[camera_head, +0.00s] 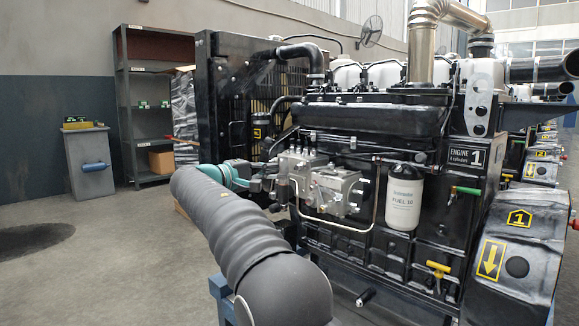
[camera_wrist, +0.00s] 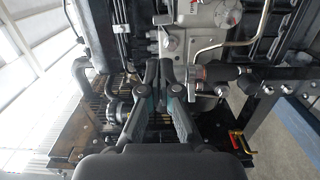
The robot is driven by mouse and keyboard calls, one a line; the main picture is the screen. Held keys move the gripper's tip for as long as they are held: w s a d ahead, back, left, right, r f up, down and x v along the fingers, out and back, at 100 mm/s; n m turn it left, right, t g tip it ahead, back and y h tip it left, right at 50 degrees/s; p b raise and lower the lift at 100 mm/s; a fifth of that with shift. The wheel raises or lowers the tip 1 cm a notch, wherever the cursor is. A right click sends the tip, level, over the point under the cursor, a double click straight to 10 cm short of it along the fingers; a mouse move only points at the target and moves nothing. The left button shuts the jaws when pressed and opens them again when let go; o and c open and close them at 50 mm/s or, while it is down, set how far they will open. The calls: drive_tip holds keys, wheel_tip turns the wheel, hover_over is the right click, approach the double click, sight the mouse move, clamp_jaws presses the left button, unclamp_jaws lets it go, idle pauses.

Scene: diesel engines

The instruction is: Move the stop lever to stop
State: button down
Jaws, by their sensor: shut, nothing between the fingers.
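The grey fuel pump (camera_head: 335,188) is on the engine side, right of my gripper (camera_head: 245,175) in the head view.
Engine 1 (camera_head: 380,125) fills the middle, with a white fuel filter (camera_head: 404,195) right of the pump and a bent metal pipe (camera_head: 372,215) below it. A black radiator (camera_head: 222,100) stands behind my gripper.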

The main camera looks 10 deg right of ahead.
drive_tip(key=p+x, duration=0.1)
drive_tip(key=x, duration=0.9)
drive_tip(key=shift+s, duration=0.1)
